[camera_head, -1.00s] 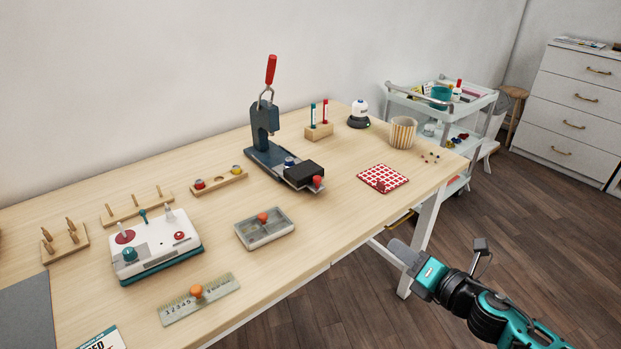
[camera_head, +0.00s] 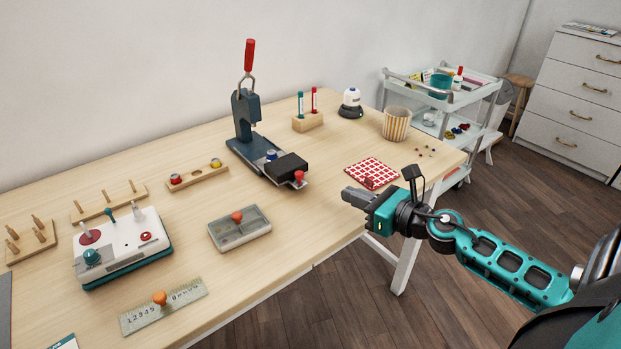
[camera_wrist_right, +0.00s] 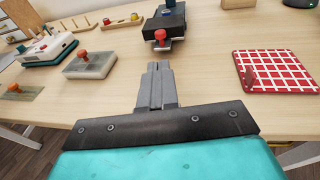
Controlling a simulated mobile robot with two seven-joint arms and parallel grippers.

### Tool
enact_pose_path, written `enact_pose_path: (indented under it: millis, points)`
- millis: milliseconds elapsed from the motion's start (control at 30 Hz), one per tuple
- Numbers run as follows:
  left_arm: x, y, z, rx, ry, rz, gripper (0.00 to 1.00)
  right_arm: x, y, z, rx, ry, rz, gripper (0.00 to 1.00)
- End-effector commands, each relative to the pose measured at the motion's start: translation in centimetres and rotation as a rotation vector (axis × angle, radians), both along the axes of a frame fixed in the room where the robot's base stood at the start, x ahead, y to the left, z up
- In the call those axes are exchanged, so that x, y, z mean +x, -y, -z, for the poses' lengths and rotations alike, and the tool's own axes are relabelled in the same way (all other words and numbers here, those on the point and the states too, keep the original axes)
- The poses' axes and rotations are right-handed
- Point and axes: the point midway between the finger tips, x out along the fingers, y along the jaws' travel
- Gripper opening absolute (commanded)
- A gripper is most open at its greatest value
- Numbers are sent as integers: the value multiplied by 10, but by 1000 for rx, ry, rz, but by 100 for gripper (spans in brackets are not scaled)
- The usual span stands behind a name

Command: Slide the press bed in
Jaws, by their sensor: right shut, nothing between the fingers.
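The hand press (camera_head: 243,110) stands at the back of the table, dark blue with a red-tipped lever. Its press bed (camera_head: 286,166) is a dark block on a sliding plate with a red knob (camera_head: 299,177) at the front end, sticking out from the press base toward the table's front. In the right wrist view the bed (camera_wrist_right: 166,21) and its red knob (camera_wrist_right: 160,35) are ahead of my fingers. My right gripper (camera_head: 347,196) is shut and empty near the table's front edge, right of the knob and apart from it. My left gripper is out of view.
A red checked mat (camera_head: 372,172) lies right of the bed. A lidded grey box (camera_head: 240,229) with an orange knob is to the left. A striped cup (camera_head: 397,124) and a wooden block with two tubes (camera_head: 307,121) stand behind. The table between gripper and knob is clear.

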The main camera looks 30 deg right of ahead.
Motion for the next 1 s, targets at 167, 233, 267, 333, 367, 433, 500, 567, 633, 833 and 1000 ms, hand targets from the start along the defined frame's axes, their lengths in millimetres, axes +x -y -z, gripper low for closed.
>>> enact_pose_path:
  millis: [167,233,267,333,367,433,500,567,633,833,1000]
  points:
    - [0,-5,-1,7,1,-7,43,26,-6,2,0,3,1,0]
    - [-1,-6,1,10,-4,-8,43,36,-8,4,1,3,1,0]
    - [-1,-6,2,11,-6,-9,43,40,-8,5,2,4,2,0]
    - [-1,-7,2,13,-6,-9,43,49,-11,6,1,3,3,0]
    - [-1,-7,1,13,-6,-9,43,53,-12,7,2,4,2,0]
    - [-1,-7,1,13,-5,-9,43,63,-14,9,3,3,3,0]
    - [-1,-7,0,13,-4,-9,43,73,-17,11,3,3,2,0]
    - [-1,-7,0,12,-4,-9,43,81,-19,12,2,3,1,0]
    - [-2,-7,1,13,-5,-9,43,90,-21,14,3,2,2,0]
    - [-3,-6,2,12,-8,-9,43,109,-26,19,3,0,2,0]
    - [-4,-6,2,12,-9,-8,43,115,-27,20,3,0,1,0]
